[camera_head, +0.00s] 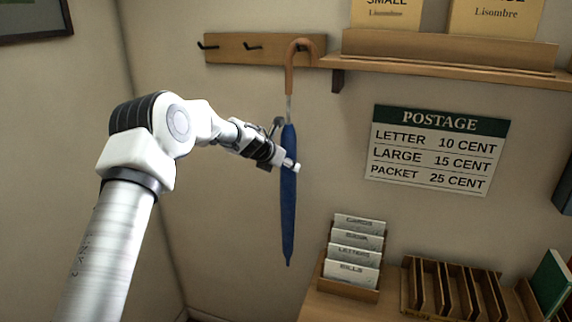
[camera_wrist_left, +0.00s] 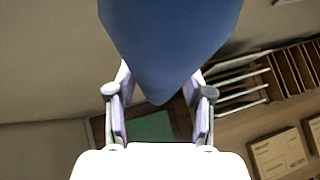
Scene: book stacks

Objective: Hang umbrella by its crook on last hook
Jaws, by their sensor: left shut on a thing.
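A blue folded umbrella (camera_head: 288,205) hangs upright in front of the wall, its point down. Its brown crook (camera_head: 290,62) is at the top, in front of the right end of the wooden hook rail (camera_head: 228,48). Two dark hooks show on the rail; the rail's right end is partly covered by the crook, and I cannot tell whether the crook rests on a hook there. My left gripper (camera_head: 290,164) is shut on the umbrella's blue body. In the left wrist view the umbrella (camera_wrist_left: 170,45) fills the space between the fingers. My right gripper is not in view.
A wooden shelf (camera_head: 450,68) with boxes adjoins the rail on the right. A postage sign (camera_head: 437,150) is on the wall. A card rack (camera_head: 350,290) and a slotted wooden sorter (camera_head: 452,292) stand on the counter below. The wall left of the umbrella is clear.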

